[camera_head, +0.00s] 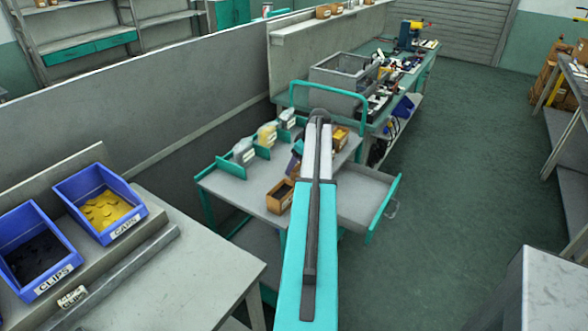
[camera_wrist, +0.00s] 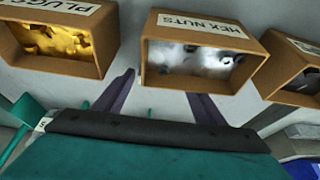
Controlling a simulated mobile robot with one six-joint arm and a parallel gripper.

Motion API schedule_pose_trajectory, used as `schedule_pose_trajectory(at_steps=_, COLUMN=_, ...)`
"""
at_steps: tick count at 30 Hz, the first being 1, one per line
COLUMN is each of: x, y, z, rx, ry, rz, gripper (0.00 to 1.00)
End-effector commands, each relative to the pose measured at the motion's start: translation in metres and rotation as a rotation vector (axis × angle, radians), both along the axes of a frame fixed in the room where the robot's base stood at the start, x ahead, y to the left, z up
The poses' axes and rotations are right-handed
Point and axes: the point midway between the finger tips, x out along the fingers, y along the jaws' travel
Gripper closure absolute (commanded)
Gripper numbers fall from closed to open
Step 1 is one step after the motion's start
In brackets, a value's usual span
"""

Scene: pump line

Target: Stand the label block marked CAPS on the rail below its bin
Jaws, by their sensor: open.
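The blue CAPS bin (camera_head: 100,202) stands at the left in the head view, holding yellow caps, with a CAPS label on its front. A grey rail (camera_head: 120,270) runs along the bench below it; the stretch under this bin looks bare. I cannot make out a separate CAPS label block in either view. My gripper (camera_wrist: 163,95) is open, its two purple fingers apart with nothing visible held between them. It is over the cart, close to the HEX NUTS box (camera_wrist: 200,84). In the head view my arm hides most of it.
A blue CLIPS bin (camera_head: 38,250) is left of CAPS, with a small label block (camera_head: 72,297) on the rail below it. A PLUGS box (camera_wrist: 60,65) and another box (camera_wrist: 292,85) flank HEX NUTS. The teal-railed cart (camera_head: 232,190) carries several containers.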

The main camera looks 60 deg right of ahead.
Motion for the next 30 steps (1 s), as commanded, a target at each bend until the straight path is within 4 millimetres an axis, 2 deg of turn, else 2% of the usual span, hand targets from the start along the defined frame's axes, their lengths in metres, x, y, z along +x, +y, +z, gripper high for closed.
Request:
schedule_pose_trajectory(at_steps=17, x=0.0013, y=0.0006, z=-0.0013, rx=0.000, ry=0.000, rz=0.001, gripper=0.36)
schedule_pose_trajectory(at_steps=22, x=0.0014, y=0.0007, z=-0.0013, rx=0.000, ry=0.000, rz=0.001, gripper=0.65)
schedule_pose_trajectory(at_steps=24, x=0.0015, y=0.0007, z=-0.0012, rx=0.000, ry=0.000, rz=0.001, gripper=0.71)
schedule_pose_trajectory(at_steps=30, x=0.0017, y=0.0008, z=-0.0009, rx=-0.001, ry=0.000, rz=0.002, gripper=0.71)
